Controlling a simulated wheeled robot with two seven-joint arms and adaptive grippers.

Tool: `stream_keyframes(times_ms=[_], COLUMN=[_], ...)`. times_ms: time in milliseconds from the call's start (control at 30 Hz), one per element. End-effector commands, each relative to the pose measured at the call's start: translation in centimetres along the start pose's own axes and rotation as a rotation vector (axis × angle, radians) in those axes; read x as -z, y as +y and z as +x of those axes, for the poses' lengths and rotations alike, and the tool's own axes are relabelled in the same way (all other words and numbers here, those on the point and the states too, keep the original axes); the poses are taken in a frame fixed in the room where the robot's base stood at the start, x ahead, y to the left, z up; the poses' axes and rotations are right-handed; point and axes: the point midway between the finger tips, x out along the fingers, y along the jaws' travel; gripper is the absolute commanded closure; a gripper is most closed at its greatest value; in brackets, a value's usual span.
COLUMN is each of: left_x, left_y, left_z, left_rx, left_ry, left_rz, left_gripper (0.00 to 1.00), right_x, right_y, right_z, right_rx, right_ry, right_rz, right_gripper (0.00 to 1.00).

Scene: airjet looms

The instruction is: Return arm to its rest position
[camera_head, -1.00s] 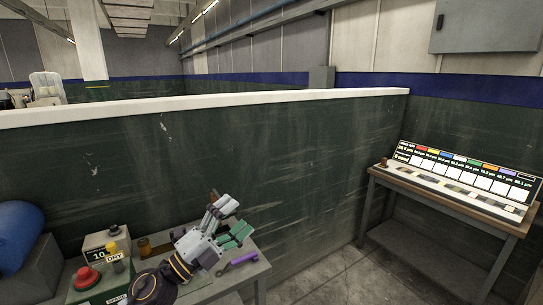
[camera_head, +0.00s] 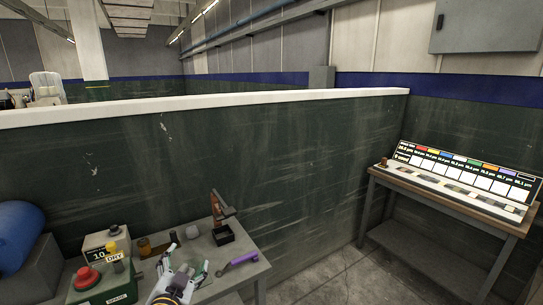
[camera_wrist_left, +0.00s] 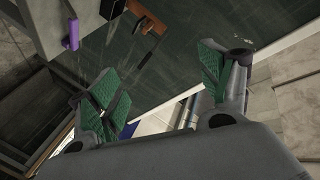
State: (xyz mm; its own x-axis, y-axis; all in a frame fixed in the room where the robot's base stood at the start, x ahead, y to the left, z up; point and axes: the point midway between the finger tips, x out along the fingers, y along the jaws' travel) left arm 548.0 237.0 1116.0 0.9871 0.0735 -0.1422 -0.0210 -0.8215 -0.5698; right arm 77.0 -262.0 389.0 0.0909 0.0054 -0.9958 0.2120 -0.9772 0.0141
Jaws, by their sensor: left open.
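My left gripper (camera_head: 183,268) is low in the head view, at the front of the small grey table (camera_head: 238,272). It looks empty. In the left wrist view its green-padded fingers (camera_wrist_left: 160,88) stand wide apart with nothing between them. A purple-handled tool (camera_head: 240,260) lies to the right of the gripper on the table; its purple part also shows in the left wrist view (camera_wrist_left: 72,37). A black tray with a tilted orange-brown piece (camera_head: 223,207) stands behind, apart from the gripper. My right gripper is not in view.
A green box with a red button (camera_head: 88,278) and a box labelled DRY (camera_head: 107,243) stand left of the gripper. A dark green partition (camera_head: 290,160) rises behind the table. A sample bench (camera_head: 448,205) stands far right, with open floor between.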

Motion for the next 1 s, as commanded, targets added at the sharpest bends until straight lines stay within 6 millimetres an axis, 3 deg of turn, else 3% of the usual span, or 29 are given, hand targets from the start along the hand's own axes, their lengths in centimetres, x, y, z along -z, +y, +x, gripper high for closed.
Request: stream_keyframes(times_ms=[267,500,700,1000], left_x=[-7.8,-13.4,-16.2,-17.9], left_y=[3.4,7.1,9.7,11.8], left_z=[-3.4,-8.3,-12.4,-16.5], left_rx=[-0.11,-0.236,-0.339,-0.437], left_ry=[-0.326,-0.6,-0.777,-0.925], left_rz=[-0.142,-0.241,-0.296,-0.338], left_gripper=[0.21,0.21,0.21,0.21], right_x=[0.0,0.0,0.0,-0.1], right_y=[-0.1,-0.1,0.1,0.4], right_z=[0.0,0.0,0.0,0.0], right_rx=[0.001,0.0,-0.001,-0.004], right_ry=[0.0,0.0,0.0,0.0], right_rz=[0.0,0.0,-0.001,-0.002], right_gripper=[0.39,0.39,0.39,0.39])
